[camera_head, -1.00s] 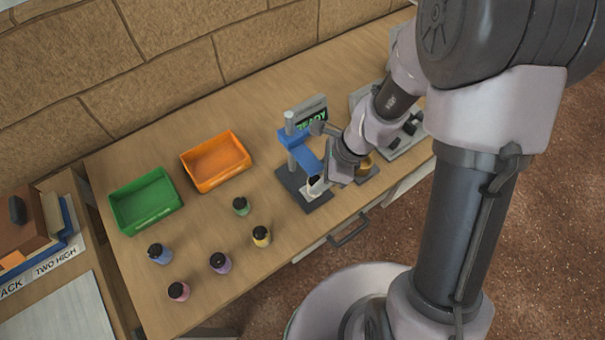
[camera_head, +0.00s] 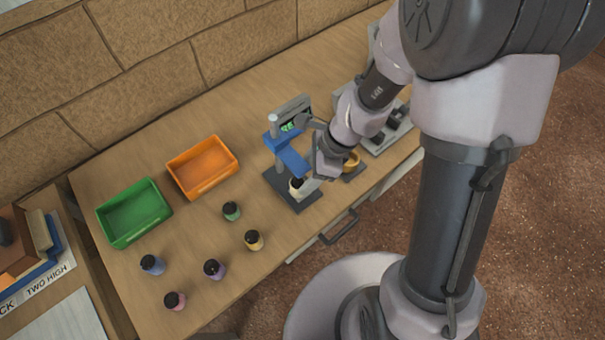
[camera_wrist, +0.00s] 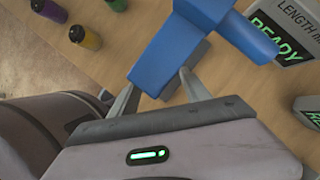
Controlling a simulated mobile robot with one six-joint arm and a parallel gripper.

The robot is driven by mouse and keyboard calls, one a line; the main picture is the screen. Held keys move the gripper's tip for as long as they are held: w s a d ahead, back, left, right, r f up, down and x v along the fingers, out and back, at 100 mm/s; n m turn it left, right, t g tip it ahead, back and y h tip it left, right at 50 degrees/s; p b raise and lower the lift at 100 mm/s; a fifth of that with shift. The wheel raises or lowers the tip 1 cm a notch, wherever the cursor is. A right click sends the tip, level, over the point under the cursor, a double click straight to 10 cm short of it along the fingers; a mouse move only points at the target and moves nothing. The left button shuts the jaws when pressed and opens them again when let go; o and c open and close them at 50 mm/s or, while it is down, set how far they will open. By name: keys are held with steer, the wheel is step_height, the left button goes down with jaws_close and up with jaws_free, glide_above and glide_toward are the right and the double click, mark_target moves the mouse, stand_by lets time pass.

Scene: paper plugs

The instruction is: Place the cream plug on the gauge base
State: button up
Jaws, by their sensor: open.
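The cream plug (camera_head: 296,187), pale with a dark cap, stands upright on the dark gauge base (camera_head: 308,202) in the head view, below the blue arm of the gauge (camera_head: 287,154). My gripper (camera_head: 309,184) is beside the plug, on its right. In the wrist view my gripper (camera_wrist: 160,92) is open, with its fingers apart and the blue gauge arm (camera_wrist: 172,52) seen between and beyond them. The plug is hidden in the wrist view. Whether a finger touches the plug cannot be told.
A gauge display (camera_head: 293,121) reads READY. Green (camera_head: 134,241) and orange (camera_head: 203,187) trays stand at the left. Several coloured plugs, such as the yellow one (camera_head: 253,240), stand on the wooden table (camera_head: 185,235). A gold ring-like part (camera_head: 352,160) is right of my gripper.

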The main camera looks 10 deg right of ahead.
steer(key=s+d+r+n+t+p, duration=0.1)
steer(key=d+r+n+p, duration=0.1)
steer(key=r, duration=0.7)
steer(key=s+d+r+n+t+p, duration=0.1)
steer(key=r+n+p, duration=0.15)
steer(key=r, duration=0.55)
steer(key=s+d+r+n+t+h+b, duration=0.1)
steer(key=s+d+r+n+t+h, duration=0.1)
steer(key=s+r+n, duration=0.7)
step_height(320, 180, up, 2)
steer(key=shift+s+r+n+t, duration=0.1)
steer(key=shift+s+n+t, duration=0.2)
steer(key=shift+n+t, duration=0.5)
